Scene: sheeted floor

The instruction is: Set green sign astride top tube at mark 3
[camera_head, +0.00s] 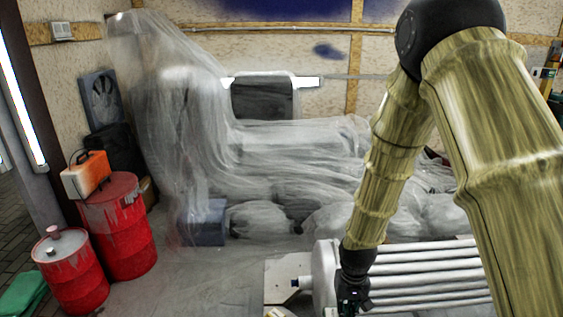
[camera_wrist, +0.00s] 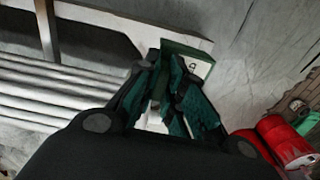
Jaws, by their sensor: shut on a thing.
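My gripper (camera_wrist: 176,98) is shut on the green sign (camera_wrist: 186,49), seen in the wrist view just beyond the fingertips. The sign is a dark green piece with a pale face bearing a small dark character that I cannot read surely. In the head view my gripper (camera_head: 352,303) is at the bottom edge, in front of the tube rack, and the sign cannot be made out there. The stacked pale tubes (camera_head: 425,283) run off to the right; they also show in the wrist view (camera_wrist: 50,88), left of the gripper. I cannot make out any mark on the top tube.
A pale end plate (camera_head: 283,272) stands at the left of the tubes. Two red drums (camera_head: 122,232) stand at the left, one with an orange case (camera_head: 86,175) on it. Plastic-sheeted bulks (camera_head: 270,150) fill the back. Sheeted floor (camera_head: 200,283) between drums and rack is clear.

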